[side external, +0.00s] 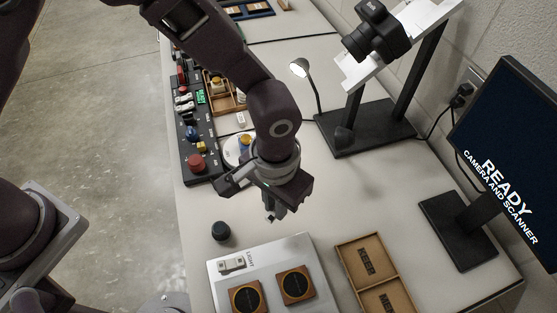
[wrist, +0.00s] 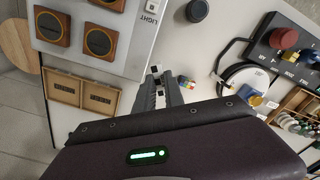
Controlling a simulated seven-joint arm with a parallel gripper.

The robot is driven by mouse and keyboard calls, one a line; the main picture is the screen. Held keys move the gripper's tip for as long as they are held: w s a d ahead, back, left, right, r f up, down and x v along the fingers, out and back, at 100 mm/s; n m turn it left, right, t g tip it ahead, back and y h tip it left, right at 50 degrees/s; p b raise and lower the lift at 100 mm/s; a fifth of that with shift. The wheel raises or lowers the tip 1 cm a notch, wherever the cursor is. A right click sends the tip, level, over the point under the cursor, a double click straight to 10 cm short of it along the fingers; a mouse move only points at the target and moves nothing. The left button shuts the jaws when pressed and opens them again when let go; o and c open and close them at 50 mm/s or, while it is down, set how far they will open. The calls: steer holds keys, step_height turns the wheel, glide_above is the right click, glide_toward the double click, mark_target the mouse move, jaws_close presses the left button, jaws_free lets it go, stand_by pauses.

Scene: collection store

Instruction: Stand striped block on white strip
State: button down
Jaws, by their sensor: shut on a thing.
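My gripper (side external: 273,214) points down above the bare table in the side view, behind the light panel. In the wrist view its fingers (wrist: 168,82) are close together. In the side view I cannot make the block out. I cannot surely pick out the white strip in either view.
A light panel (side external: 218,280) carries framed discs. A dark round jar (side external: 221,231) stands close by, and a brown two-part tray (side external: 342,264) lies to the right. A control box (side external: 197,160) and a round white dish (side external: 231,153) stand behind. The camera stand (side external: 365,131) is at back right.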

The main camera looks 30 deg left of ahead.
steer(key=w+a+n, duration=0.3)
steer(key=w+n, duration=0.3)
steer(key=w, duration=0.4)
steer(key=w+a+n, duration=0.4)
steer(key=w+n, duration=0.1)
steer(key=w, duration=0.4)
steer(key=f, duration=1)
steer(key=shift+w+d+f, duration=0.1)
steer(key=shift+w+f, duration=0.1)
steer(key=shift+w, duration=0.2)
steer(key=c, duration=1.4)
jaws_free()
steer(key=shift+f, duration=0.1)
steer(key=shift+c, duration=0.2)
